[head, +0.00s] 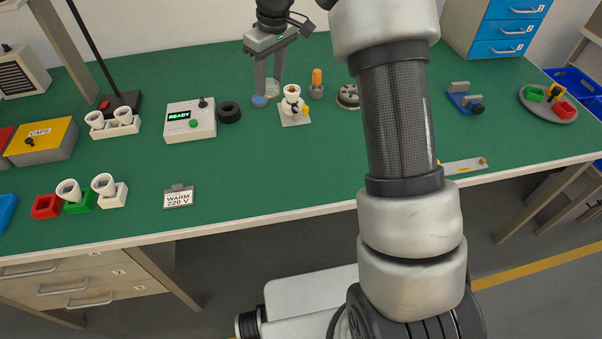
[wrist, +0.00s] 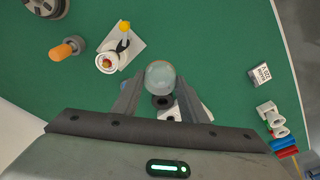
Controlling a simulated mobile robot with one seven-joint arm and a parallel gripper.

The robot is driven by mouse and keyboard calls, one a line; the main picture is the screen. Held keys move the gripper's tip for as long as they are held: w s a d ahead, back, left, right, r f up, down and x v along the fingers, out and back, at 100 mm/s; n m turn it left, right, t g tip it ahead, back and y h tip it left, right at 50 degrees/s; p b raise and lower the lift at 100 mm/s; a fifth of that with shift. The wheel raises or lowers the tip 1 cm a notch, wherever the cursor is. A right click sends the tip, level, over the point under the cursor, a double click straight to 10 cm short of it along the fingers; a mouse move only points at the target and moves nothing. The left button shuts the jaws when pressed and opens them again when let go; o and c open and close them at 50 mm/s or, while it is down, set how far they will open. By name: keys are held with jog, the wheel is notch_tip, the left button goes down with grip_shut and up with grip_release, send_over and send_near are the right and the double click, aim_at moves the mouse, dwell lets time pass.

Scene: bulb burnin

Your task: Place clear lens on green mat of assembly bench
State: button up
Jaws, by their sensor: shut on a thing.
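The clear lens (wrist: 160,76) is a pale, see-through round piece between the two fingers of my gripper (wrist: 160,90) in the wrist view. My gripper (head: 266,90) is shut on it. In the head view the lens (head: 272,87) shows faintly between the fingers, partly hidden by the near finger. The gripper points down over the green mat (head: 285,155) covering the assembly bench. The lens appears above the mat; its exact height is hard to tell. A small blue patch shows at the near fingertip; I cannot tell what it is.
Right of the gripper are a white socket on a plate (head: 293,108) and an orange-handled tool (head: 316,85). Left are a black ring (head: 229,112) and the READY tester (head: 190,121). The mat's front middle is clear.

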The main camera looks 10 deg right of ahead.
jog(key=shift+n, duration=0.6)
jog(key=s+f+b, duration=0.2)
jog(key=f, duration=0.2)
jog(key=s+a+f+b, duration=0.1)
jog(key=s+f+b, duration=0.1)
jog(key=f, duration=0.3)
jog(key=s+a+f+b, duration=0.1)
jog(key=s+f+b, duration=0.1)
jog(key=f, duration=0.3)
jog(key=shift+s+a+f, duration=0.2)
jog(key=shift+a+f, duration=0.05)
jog(key=shift+f, duration=0.15)
jog(key=o, duration=1)
